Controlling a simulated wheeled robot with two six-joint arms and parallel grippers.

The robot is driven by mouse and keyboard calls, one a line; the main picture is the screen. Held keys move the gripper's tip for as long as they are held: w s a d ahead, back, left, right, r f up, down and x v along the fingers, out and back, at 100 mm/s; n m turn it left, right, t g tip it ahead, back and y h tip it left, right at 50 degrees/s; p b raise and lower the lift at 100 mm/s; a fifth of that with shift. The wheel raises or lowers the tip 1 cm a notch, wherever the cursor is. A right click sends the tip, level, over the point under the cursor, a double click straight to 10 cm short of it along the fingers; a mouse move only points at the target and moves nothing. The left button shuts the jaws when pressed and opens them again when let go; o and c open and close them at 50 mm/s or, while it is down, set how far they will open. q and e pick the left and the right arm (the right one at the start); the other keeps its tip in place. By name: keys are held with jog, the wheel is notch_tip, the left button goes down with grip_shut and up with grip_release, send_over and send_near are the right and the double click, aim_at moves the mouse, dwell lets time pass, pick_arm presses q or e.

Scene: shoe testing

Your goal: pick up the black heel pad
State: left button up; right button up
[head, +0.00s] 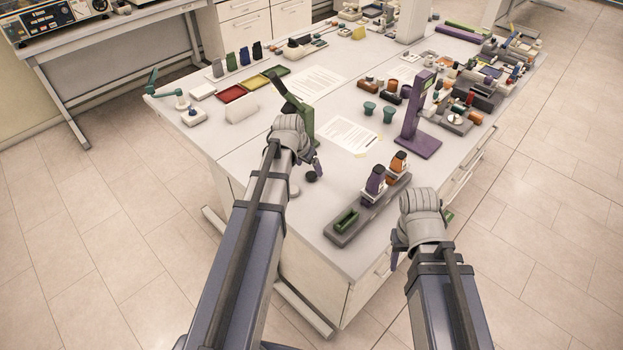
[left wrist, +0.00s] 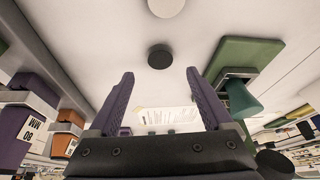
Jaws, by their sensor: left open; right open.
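The black heel pad (head: 311,176) is a small dark disc lying on the white table near its front left part. In the left wrist view the black heel pad (left wrist: 160,56) lies just beyond and between the fingertips, apart from them. My left gripper (head: 316,164) is above the table close to the pad, its purple fingers partly hidden by its wrist. In the left wrist view my left gripper (left wrist: 160,76) is open and empty. My right gripper (head: 397,258) is open beyond the table's right front edge, mostly hidden by its wrist.
A pale disc (left wrist: 166,7) lies near the pad. A green stand (head: 303,118) rises just behind my left gripper. A grey tray (head: 342,236) with purple and orange bottles lies to the right. A purple stand (head: 416,130) is farther back. White table surface around the pad is clear.

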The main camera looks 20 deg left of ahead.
aim_at(311, 175)
pick_arm(q)
jog(key=b+x, duration=0.3)
jog(key=shift+s+a+f, duration=0.1)
jog(key=shift+s+f, duration=0.05)
jog(key=shift+f, duration=0.3)
jog(key=shift+w+f+b, duration=0.3)
jog(key=shift+f+b, duration=0.15)
jog(key=shift+b, duration=0.1)
jog(key=shift+r, duration=0.1)
grip_shut()
